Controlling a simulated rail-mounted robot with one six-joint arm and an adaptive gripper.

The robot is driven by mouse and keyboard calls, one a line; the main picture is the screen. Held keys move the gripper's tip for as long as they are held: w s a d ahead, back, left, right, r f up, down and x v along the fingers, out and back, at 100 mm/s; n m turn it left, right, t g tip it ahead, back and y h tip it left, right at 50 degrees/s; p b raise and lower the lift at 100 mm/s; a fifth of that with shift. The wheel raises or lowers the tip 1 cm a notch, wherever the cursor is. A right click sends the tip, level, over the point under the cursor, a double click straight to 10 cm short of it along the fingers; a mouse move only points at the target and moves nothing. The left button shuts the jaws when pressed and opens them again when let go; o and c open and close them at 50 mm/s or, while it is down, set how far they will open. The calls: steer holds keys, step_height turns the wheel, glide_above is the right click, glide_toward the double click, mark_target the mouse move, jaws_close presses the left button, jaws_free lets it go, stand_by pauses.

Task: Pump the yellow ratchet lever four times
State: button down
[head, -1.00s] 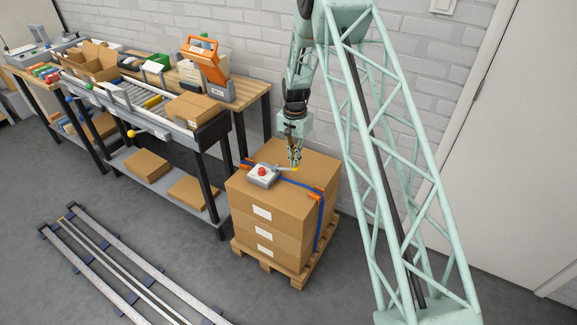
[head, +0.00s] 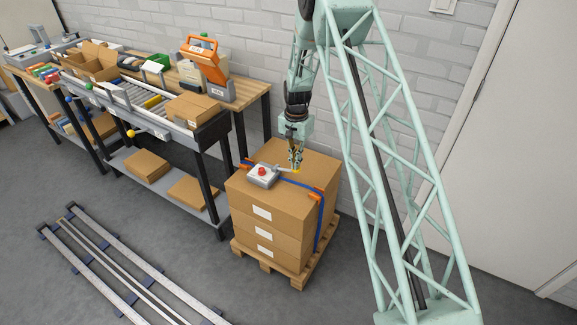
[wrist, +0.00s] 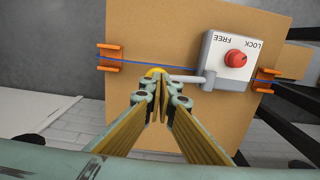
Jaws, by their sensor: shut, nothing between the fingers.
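The ratchet box (head: 262,176) is grey with a red knob (wrist: 235,58) and sits on top of the box stack. In the wrist view the words FREE and LOCK show upside down on the box beside the knob. A grey lever (wrist: 185,78) runs from the box to a yellow tip (wrist: 154,72). The tip also shows in the head view (head: 296,171). My gripper (wrist: 162,92) is shut and empty. Its fingertips are right at the yellow tip and partly cover it. I cannot tell whether they touch it.
The stacked cardboard boxes (head: 268,217) stand on a wooden pallet (head: 270,264), with a blue strap (head: 319,222) and orange corner guards (head: 315,192). A roller conveyor bench (head: 210,128) stands to the left. Floor rails (head: 110,265) lie front left. A wall is close behind.

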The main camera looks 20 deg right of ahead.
steer(key=shift+s+d+f+b, duration=0.25)
steer(key=shift+s+f+b, duration=0.1)
steer(key=shift+f, duration=0.35)
steer(key=shift+s+d+f+b, duration=0.2)
steer(key=shift+f+b, duration=0.1)
steer(key=shift+f, duration=0.4)
stand_by(1.4)
steer(key=shift+r, duration=0.15)
steer(key=shift+w+a+r+p, duration=0.25)
steer(key=shift+r+p, duration=0.2)
steer(key=shift+r, duration=0.65)
steer(key=shift+w+a+r+p, duration=0.2)
steer(key=shift+w+r+p, duration=0.15)
steer(key=shift+r, duration=0.75)
steer(key=shift+w+a+r+p, duration=0.25)
steer(key=shift+r+p, duration=0.25)
steer(key=shift+r, duration=0.6)
steer(key=shift+s+d+f+b, duration=0.1)
steer(key=shift+f+b, duration=0.6)
steer(key=shift+f, duration=0.9)
